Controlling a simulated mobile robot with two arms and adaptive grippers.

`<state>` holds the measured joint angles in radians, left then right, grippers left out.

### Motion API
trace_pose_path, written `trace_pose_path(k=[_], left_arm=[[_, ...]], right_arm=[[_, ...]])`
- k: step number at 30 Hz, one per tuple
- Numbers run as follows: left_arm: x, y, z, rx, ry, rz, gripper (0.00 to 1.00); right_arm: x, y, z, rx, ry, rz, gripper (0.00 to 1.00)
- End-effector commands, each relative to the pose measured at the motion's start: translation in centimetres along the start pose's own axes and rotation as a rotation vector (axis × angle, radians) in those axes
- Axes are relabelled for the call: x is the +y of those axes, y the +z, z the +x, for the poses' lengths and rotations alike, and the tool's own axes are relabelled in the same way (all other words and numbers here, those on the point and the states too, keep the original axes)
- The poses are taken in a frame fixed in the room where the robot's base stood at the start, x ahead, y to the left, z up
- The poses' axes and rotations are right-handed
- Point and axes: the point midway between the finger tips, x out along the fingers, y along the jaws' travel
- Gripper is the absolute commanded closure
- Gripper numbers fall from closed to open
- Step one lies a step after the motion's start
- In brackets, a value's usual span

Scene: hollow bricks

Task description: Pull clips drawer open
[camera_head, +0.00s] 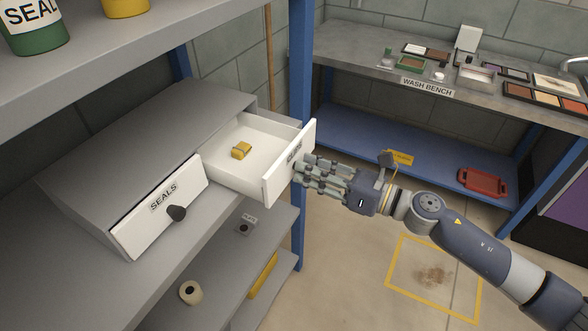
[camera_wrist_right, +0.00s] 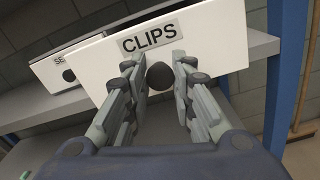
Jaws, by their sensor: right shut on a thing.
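The clips drawer (camera_head: 270,176) is pulled well out of the grey cabinet (camera_head: 95,160), with a small yellow item (camera_head: 241,150) lying inside it. Its white front, labelled CLIPS, shows in the right wrist view (camera_wrist_right: 215,40). My right gripper (camera_head: 306,172) is at the drawer front, its fingers shut on the dark round knob (camera_wrist_right: 159,76), which sits between the fingertips. In the head view the gripper hides the knob. My left gripper is in neither view.
The shut SEALS drawer (camera_head: 160,208) with a dark knob is beside it. A blue post (camera_head: 300,90) stands just behind the drawer front. The wash bench (camera_head: 428,85) is at the back right. Open floor lies below my right arm.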

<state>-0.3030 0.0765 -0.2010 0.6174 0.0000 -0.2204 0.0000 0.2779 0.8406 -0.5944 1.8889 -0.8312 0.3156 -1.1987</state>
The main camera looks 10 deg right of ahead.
Motion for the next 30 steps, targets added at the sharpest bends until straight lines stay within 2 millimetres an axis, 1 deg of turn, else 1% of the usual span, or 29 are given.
trace_pose_path(k=[1,6,17,18,20,21,30], left_arm=[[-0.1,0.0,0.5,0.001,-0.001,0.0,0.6],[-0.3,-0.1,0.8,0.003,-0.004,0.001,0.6],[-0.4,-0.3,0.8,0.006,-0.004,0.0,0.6],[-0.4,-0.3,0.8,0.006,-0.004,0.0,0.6],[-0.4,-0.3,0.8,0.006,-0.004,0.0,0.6],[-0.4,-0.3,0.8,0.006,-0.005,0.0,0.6],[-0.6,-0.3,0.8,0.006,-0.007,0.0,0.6]], right_arm=[[-0.1,-0.4,-0.6,0.003,-0.001,0.0,1.0],[-0.1,-0.2,-1.5,0.003,-0.001,0.001,1.0],[0.0,0.0,-1.6,0.001,-0.001,0.0,1.0],[0.0,0.0,-1.6,0.001,-0.001,0.0,0.72],[0.0,0.0,-1.6,0.001,-0.001,0.0,0.59],[0.0,0.0,-1.6,0.001,-0.001,0.0,0.56],[0.0,0.0,-1.6,0.001,-0.001,0.001,0.56]])
